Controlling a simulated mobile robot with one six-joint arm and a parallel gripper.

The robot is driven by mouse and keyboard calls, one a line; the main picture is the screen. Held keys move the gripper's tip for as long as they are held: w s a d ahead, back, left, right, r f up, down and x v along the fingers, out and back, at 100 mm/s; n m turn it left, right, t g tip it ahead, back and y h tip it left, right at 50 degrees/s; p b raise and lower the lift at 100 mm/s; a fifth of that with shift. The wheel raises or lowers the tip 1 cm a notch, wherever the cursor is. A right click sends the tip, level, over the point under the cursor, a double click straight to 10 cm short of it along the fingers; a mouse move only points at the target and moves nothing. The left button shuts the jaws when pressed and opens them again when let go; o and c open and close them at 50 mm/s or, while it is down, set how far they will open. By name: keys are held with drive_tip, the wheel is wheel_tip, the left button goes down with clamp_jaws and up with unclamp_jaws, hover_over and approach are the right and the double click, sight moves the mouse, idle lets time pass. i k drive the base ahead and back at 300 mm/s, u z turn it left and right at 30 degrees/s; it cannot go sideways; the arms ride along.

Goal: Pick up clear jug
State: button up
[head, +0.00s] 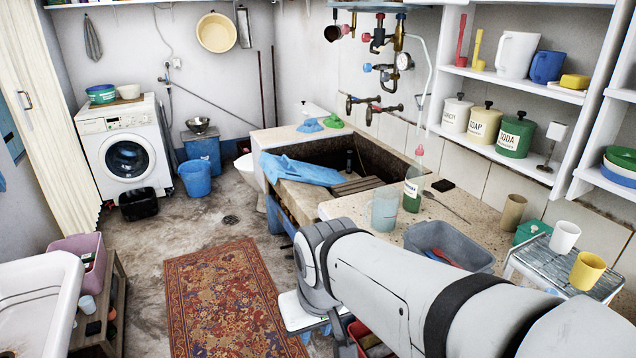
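The clear jug (384,209) is see-through with a bluish tint.
A grey tub (449,243) sits on the counter right of the jug. A blue cloth (300,169) lies over the edge of the sunken basin (355,155). Shelves (510,82) hold jugs and canisters above. A red patterned rug (232,300) lies on open floor at left.

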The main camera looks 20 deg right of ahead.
sight(384, 201)
drive_tip(key=z, duration=0.2)
drive_tip(key=i, duration=0.9)
drive_tip(key=z, duration=0.4)
